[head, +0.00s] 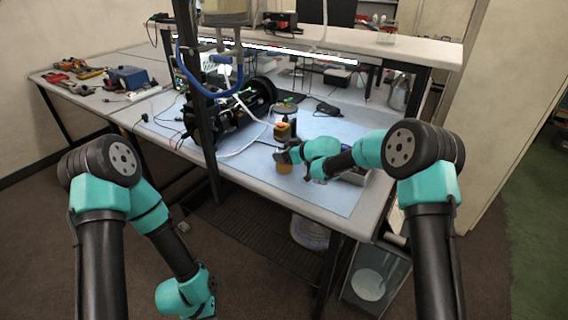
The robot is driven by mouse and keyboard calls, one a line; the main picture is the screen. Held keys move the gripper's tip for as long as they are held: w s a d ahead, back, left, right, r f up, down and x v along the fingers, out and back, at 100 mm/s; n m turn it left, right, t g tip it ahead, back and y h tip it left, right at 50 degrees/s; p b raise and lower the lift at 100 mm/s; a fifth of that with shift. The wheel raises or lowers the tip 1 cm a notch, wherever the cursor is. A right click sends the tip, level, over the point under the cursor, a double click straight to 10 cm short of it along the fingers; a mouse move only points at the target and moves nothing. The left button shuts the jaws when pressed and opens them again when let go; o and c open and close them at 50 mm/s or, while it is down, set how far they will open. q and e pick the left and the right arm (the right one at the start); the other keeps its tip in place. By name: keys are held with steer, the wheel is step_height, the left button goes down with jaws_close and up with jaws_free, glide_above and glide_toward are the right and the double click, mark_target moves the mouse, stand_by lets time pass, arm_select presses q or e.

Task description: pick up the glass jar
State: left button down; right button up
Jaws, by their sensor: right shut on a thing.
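My right gripper (284,157) is low over the front part of the blue mat on the workbench. It is shut on a small amber-coloured thing (285,169), which looks like the glass jar. Most of the jar is hidden by the gripper, and I cannot tell whether it touches the mat. My left arm hangs down in front of the bench at the lower left. Its gripper does not show.
A black machine (262,95) with cables is further back left. The mat's front is mostly clear.

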steer(key=shift+c, duration=0.5)
steer(key=shift+r, duration=0.1)
steer(key=s+r, duration=0.2)
steer(key=s, duration=0.6)
steer(key=s+r, duration=0.2)
steer(key=s, duration=0.6)
steer(key=shift+r, duration=0.4)
